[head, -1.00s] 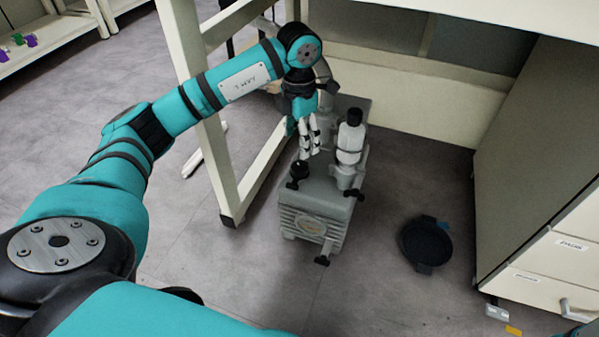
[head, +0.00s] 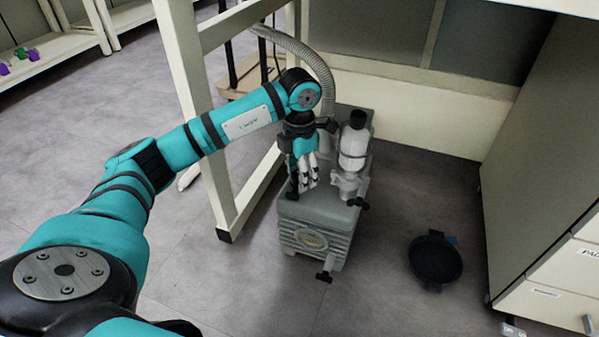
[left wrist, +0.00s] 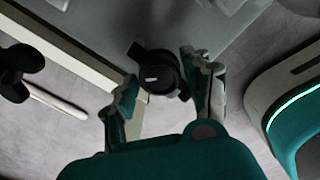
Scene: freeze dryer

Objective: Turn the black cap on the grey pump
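The grey pump (head: 315,213) stands on the floor beside the white frame leg. Its black cap (left wrist: 158,72) shows in the left wrist view as a round black knob with a small white mark and side lugs. My left gripper (head: 306,190) points down over the pump's top at its near left. In the left wrist view my left gripper (left wrist: 160,75) is open, with one finger on each side of the cap. Small gaps seem to show, but contact is hard to tell. In the head view the fingers hide most of the cap. My right gripper is not in view.
A white bottle (head: 353,149) with a black top stands on the pump, right of my gripper. Black handles (head: 358,203) stick out from the pump. A round black pan (head: 435,260) lies on the floor at right. A cabinet (head: 545,180) stands further right.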

